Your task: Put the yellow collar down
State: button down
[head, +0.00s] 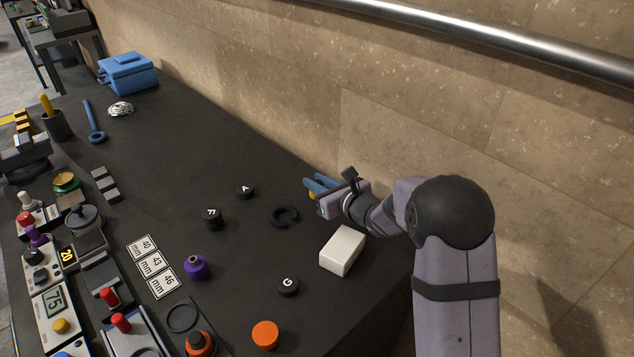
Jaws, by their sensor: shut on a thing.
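My gripper (313,186) has blue fingers and is near the wall at the back right of the dark bench. It is shut on the yellow collar (312,196), of which only a small yellow patch shows between and below the fingers. The rest of the collar is hidden by the fingers and wrist. The collar appears to be near or above the bench top; I cannot tell whether it touches it.
A black ring (284,216) lies just left of and below my gripper. A white block (342,250) stands nearer. Black pieces marked A (245,192), F (213,218) and G (288,286) stand around. Bench space behind A is clear. The stone wall (400,130) is close.

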jog(key=shift+f+b, duration=0.25)
jog(key=shift+b, duration=0.1)
jog(key=c, duration=1.6)
grip_release()
jog(key=shift+s+r+p, duration=0.1)
jog(key=shift+r+p, duration=0.1)
jog(key=shift+p, duration=0.15)
jog(key=b+v, duration=0.2)
jog(key=v, duration=1)
jog(key=shift+f, duration=0.1)
jog(key=shift+a, duration=0.1)
